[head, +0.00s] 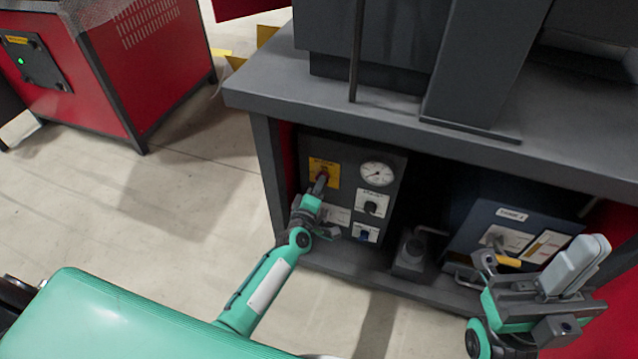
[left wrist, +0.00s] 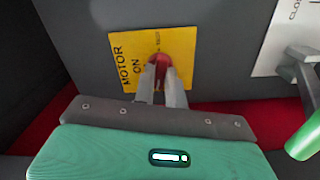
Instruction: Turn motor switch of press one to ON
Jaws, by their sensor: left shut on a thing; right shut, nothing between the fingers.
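The motor switch is a red knob (left wrist: 160,62) on a yellow plate (left wrist: 128,62) lettered "MOTOR ON" in the left wrist view. In the head view the yellow plate (head: 324,170) sits at the upper left of a dark control panel (head: 349,157) under the press table. My left gripper (head: 318,186) is at the knob, its fingers (left wrist: 159,82) shut on it and partly hiding it, so I cannot tell which way the knob points. My right gripper (head: 493,260) is shut and empty in front of the lower right of the press.
A round gauge (head: 377,173) and two more labelled switches (head: 370,204) (head: 366,232) are on the same panel. A blue box (head: 513,228) with labels stands to the right. The press table (head: 290,85) overhangs the panel. A red cabinet (head: 160,60) stands at the far left, with clear floor before it.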

